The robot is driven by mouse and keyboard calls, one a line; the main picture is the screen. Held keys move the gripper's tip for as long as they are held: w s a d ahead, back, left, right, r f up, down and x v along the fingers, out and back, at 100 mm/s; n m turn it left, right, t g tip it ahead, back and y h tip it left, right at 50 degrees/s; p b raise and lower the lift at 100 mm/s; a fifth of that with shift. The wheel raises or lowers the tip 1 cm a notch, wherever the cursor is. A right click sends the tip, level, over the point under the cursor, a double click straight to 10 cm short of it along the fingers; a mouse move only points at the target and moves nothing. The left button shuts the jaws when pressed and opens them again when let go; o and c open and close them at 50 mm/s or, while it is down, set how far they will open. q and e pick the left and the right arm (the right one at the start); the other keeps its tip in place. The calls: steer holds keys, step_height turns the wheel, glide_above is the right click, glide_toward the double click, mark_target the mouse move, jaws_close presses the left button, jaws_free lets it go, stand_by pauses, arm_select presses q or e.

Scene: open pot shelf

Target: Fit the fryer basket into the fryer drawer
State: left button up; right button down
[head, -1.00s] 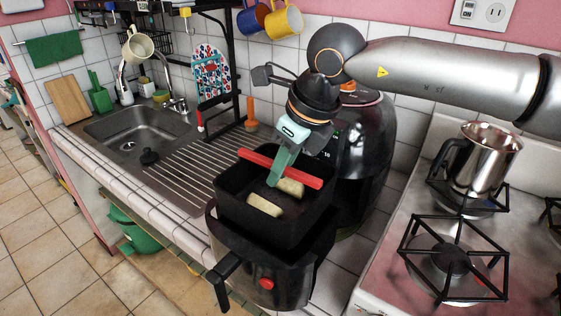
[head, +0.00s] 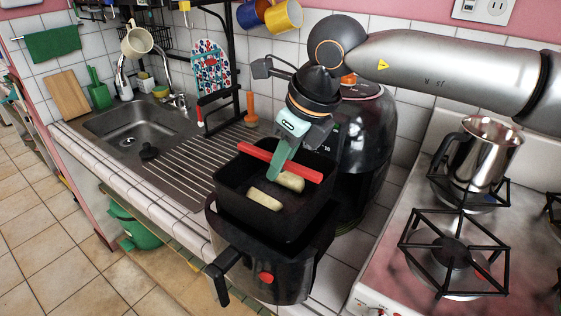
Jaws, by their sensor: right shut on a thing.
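The fryer basket is a black, square, open-topped bin (head: 262,216) with a red bar handle (head: 255,153) across its top. Two pale food pieces (head: 264,199) lie inside. My right gripper (head: 277,168) comes down from above and is shut on the red handle. The fryer drawer (head: 285,280), dark with a black handle (head: 222,275) and a red button, is directly beneath the basket. The basket's walls stand clear above the drawer's rim; whether its underside is inside the drawer is hidden. My left gripper is not in view.
The black fryer body (head: 370,150) stands close behind the basket. A stove (head: 400,280) with a metal pot (head: 482,152) is at the right. The sink (head: 135,128) and its ribbed drainboard (head: 170,170) are at the left. The counter edge runs along the front left.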

mark_target(282, 198)
steer(key=shift+f+b, duration=2.75)
steer(key=shift+f, duration=0.15)
steer(key=shift+f+b, duration=0.4)
steer(key=shift+f, duration=0.05)
steer(key=shift+f+b, duration=0.95)
steer(key=shift+f, duration=0.05)
steer(key=shift+f+b, duration=0.85)
steer(key=shift+f, duration=0.15)
step_height(282, 198, down, 2)
steer(key=shift+f+b, duration=0.15)
steer(key=shift+b, duration=0.9)
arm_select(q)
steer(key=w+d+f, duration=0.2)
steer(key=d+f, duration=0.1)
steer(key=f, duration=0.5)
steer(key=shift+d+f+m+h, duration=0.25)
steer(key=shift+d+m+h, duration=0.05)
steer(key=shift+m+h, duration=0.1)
